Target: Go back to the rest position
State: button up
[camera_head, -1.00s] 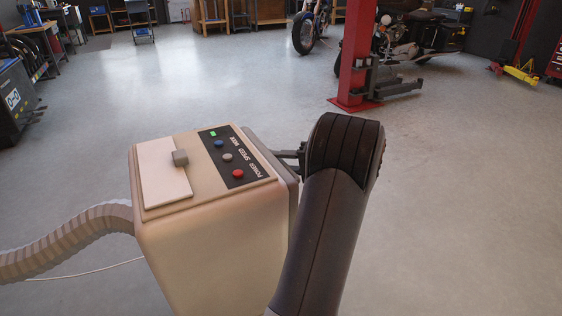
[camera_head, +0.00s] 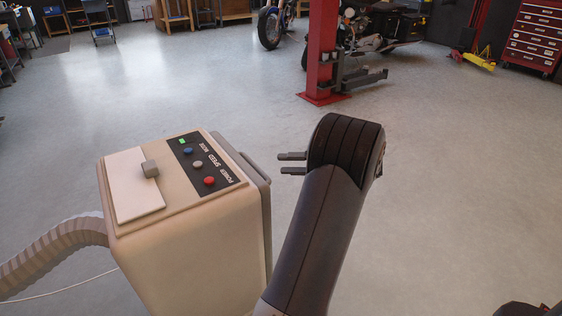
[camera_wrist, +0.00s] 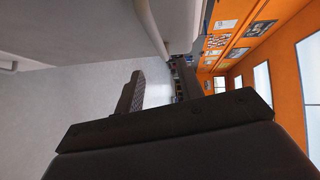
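My gripper (camera_head: 291,164) is in the head view, right of a beige machine (camera_head: 195,255) with a ribbed hose. Its two fingers point left at the machine's grey side handle (camera_head: 250,175), with a strip of floor between. The fingers are apart and hold nothing. In the wrist view my gripper (camera_wrist: 156,82) also shows spread fingers with nothing between them. The arm is bent beside the machine. The machine's top has a green light, blue, white and red buttons, and a grey knob on a pale plate.
A red lift post (camera_head: 322,50) stands on the floor ahead, with motorcycles (camera_head: 365,30) behind it. A red tool chest (camera_head: 535,38) and a yellow floor jack (camera_head: 475,60) are at far right. Workbenches line the back.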

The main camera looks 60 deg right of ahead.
aim_at(251, 161)
jog(key=b+x, duration=0.2)
jog(key=x, duration=0.8)
jog(key=shift+w+a+f+b, duration=0.1)
jog(key=shift+b, duration=0.3)
jog(key=shift+w+a, duration=0.1)
jog(key=shift+w, duration=0.2)
jog(key=shift+a, duration=0.15)
